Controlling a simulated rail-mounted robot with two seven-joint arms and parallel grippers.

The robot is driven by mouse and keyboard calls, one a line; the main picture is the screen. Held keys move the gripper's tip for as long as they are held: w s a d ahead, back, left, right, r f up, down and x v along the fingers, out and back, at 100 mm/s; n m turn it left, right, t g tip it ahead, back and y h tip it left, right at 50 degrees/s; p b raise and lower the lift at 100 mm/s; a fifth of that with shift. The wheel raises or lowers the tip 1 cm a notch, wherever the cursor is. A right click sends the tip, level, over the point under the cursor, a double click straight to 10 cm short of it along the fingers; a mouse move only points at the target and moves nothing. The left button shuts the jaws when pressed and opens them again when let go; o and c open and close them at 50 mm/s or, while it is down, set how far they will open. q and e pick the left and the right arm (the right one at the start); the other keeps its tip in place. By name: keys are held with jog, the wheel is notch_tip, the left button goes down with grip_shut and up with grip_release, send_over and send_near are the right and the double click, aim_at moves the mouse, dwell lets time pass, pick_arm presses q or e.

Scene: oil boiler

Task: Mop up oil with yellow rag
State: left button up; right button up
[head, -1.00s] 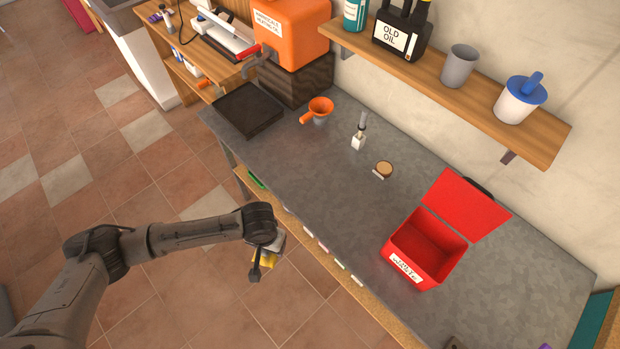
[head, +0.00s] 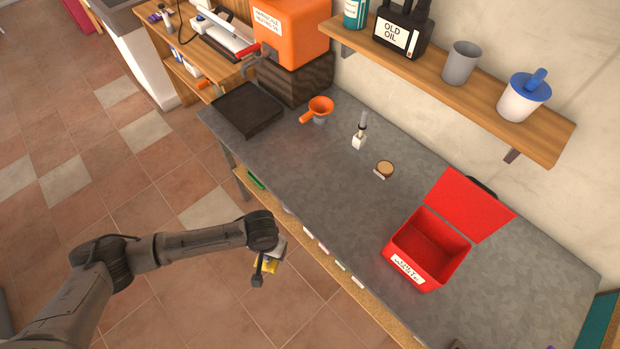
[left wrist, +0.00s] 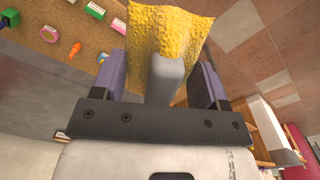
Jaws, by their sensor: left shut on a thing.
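The yellow rag (left wrist: 168,35) is in my left gripper (left wrist: 163,75), between its two fingers in the left wrist view. The rag spreads out past the fingertips. In the head view my left gripper (head: 268,262) hangs in front of the workbench's front edge, over the tiled floor, with a bit of the yellow rag (head: 267,266) showing under it. Most of the rag is hidden there by the wrist. I cannot make out any oil spill on the bench. My right gripper is not in view.
On the grey workbench (head: 330,190) stand an open red box (head: 430,250), an orange funnel (head: 319,107), a brush (head: 360,135), a small round item (head: 384,169) and a black tray (head: 248,108). A shelf (head: 450,80) above holds the old oil can (head: 402,32). The middle of the bench is clear.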

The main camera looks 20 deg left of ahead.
pick_arm(q)
jog(key=shift+f+b, duration=0.4)
jog(key=shift+f, duration=0.95)
jog(key=o, duration=0.9)
